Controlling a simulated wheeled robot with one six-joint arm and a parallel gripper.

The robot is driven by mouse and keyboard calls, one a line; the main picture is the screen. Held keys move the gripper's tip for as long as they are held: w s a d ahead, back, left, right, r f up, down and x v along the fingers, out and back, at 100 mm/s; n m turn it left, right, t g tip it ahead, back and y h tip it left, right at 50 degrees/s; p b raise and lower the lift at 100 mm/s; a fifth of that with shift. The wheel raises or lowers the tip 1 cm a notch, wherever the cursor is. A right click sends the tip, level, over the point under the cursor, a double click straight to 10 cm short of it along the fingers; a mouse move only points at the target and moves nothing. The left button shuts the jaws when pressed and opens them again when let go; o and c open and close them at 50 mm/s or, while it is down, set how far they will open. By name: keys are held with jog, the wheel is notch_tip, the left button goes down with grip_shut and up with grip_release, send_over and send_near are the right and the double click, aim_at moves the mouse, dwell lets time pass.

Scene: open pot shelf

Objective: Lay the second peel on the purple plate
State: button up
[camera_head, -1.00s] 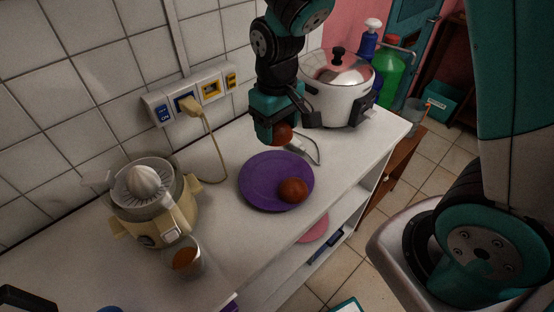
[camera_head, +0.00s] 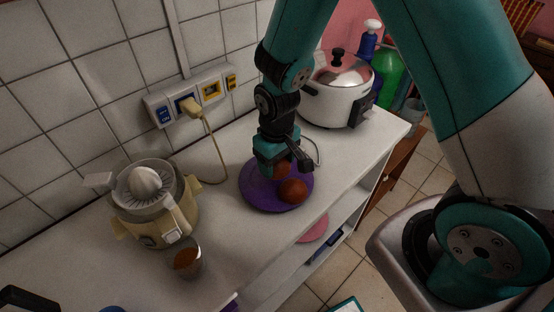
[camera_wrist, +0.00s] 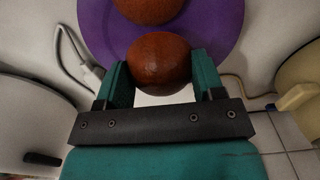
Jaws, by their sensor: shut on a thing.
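The purple plate (camera_head: 257,201) lies on the white counter. One brown-orange peel (camera_head: 292,191) rests on the plate, toward its right front; it also shows at the top of the wrist view (camera_wrist: 150,8). My gripper (camera_head: 283,172) is over the back part of the plate, pointing down. It is shut on the second peel (camera_wrist: 159,62), whose rounded outside shows between the two teal fingers in the wrist view. In the head view this held peel (camera_head: 282,169) is partly hidden by the gripper. I cannot tell whether it touches the plate.
A cable (camera_head: 215,150) hangs from the wall socket. Bare counter lies in front of the plate.

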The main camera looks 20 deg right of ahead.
jog(key=shift+f+b, duration=0.35)
jog(key=shift+f, duration=0.25)
jog(key=o, duration=0.9)
jog(key=shift+r, duration=0.1)
notch_tip(320, 180, up, 13)
jog(key=s+a+r+n+y, duration=0.1)
jog(key=s+r, duration=0.2)
jog(key=s, duration=0.2)
jog(key=s+a+r+n+y, duration=0.1)
jog(key=s+a+r, duration=0.1)
jog(key=s+r, duration=0.2)
jog(key=s+a+r+n+y, duration=0.1)
jog(key=s+a+r+y, duration=0.1)
jog(key=s, duration=0.6)
jog(key=shift+s+r, duration=0.25)
jog(key=shift+r, duration=0.6)
